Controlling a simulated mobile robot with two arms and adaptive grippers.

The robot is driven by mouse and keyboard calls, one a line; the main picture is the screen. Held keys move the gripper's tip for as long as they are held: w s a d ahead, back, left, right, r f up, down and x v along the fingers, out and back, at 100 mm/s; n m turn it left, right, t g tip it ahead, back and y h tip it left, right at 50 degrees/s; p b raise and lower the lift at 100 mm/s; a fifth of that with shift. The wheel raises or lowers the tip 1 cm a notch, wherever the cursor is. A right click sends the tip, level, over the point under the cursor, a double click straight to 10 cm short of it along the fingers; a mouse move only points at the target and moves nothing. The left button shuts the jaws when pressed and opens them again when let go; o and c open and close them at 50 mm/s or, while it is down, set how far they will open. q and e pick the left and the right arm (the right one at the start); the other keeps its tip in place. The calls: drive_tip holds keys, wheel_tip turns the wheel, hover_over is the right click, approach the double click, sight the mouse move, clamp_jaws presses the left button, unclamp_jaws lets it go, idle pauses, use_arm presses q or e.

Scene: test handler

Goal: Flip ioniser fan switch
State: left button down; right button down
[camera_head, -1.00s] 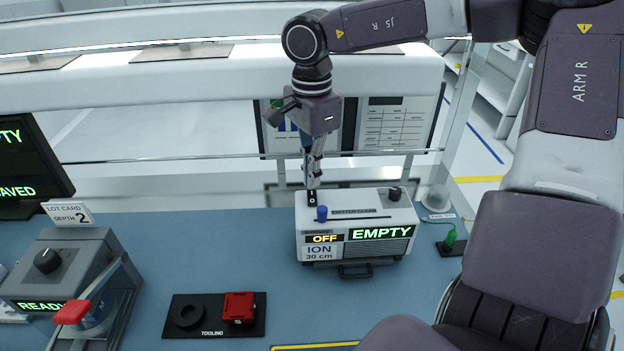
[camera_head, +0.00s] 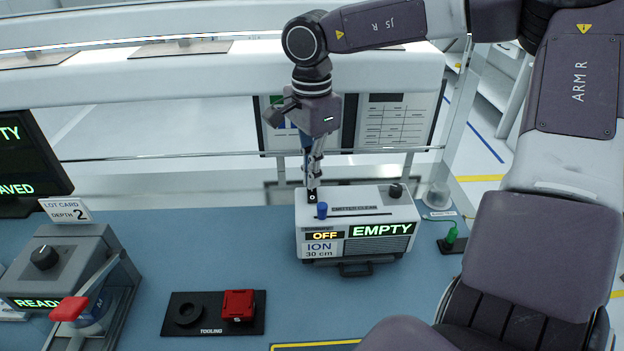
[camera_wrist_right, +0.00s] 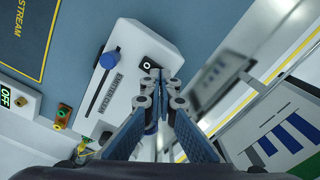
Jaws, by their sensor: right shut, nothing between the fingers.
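The ioniser fan (camera_head: 355,225) is a white box on the blue bench, with an OFF display (camera_head: 324,236) and an EMPTY display on its front. On its top are a blue knob (camera_head: 322,211) beside the emitter clean slot, and a black knob (camera_head: 396,190). A small black switch (camera_wrist_right: 147,65) with a round white mark sits at the top's back left corner. My right gripper (camera_head: 312,193) is shut and empty, pointing down at this switch. In the right wrist view its fingertips (camera_wrist_right: 155,72) are right beside the switch; contact cannot be told. My left gripper is out of view.
A tooling mat (camera_head: 213,328) with a black ring and a red block lies front left. A grey unit (camera_head: 60,270) with a red handle stands at the left. A rail (camera_head: 250,155) runs behind the fan. A green plug (camera_head: 451,234) is at right.

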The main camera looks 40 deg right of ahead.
drive_tip(key=shift+f+b, duration=0.6)
drive_tip(key=shift+f, duration=0.15)
drive_tip(key=shift+s+r, duration=0.1)
drive_tip(key=shift+r, duration=0.05)
drive_tip(key=shift+w+r+p, duration=0.2)
drive_tip(key=shift+r+p, duration=0.5)
drive_tip(key=shift+r, duration=0.15)
drive_tip(key=shift+s+r+p, duration=0.1)
drive_tip(key=shift+r+p, duration=1.5)
drive_tip(key=shift+r, duration=0.95)
